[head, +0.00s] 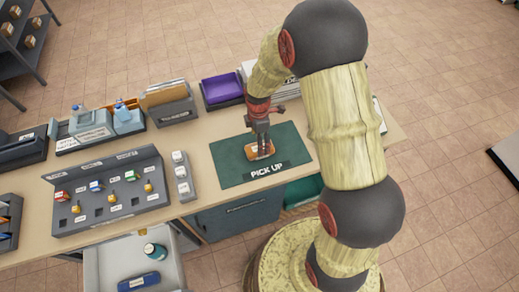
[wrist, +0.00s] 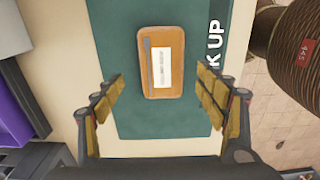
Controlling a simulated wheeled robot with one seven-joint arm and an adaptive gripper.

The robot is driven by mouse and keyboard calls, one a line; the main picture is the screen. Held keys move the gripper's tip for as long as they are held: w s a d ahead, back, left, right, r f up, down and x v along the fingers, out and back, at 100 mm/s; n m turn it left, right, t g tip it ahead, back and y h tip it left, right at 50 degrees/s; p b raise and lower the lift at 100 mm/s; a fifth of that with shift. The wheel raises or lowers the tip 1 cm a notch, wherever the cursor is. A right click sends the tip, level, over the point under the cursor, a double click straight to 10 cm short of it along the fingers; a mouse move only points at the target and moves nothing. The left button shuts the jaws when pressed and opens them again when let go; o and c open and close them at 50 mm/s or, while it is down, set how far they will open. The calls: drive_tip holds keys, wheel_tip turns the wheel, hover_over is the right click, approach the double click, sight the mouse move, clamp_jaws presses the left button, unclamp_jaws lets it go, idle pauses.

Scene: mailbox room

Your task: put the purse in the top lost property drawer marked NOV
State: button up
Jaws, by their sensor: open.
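The purse is a flat tan-orange case (head: 256,153) with a grey strip and a white label. It lies on the green PICK UP mat (head: 229,165); it also shows in the wrist view (wrist: 176,62). My gripper (head: 262,138) points down over the purse. In the wrist view my gripper (wrist: 160,76) is open, one finger to each side of the purse, apart from it. An open grey drawer (head: 107,262) below the counter holds a blue case and a bottle. A dark labelled front (head: 235,217) is under the mat; I cannot read NOV anywhere.
A purple tray (head: 222,88) and a folder box (head: 168,103) stand behind the mat. A grey key rack (head: 107,190) and a small rack with white tags (head: 182,175) stand to its left. My arm covers the counter's right part.

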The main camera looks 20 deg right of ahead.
drive_tip(key=f, duration=0.5)
drive_tip(key=shift+s+d+f+b, duration=0.1)
drive_tip(key=shift+d+b, duration=0.1)
drive_tip(key=shift+b, duration=0.2)
drive_tip(key=c, duration=1.4)
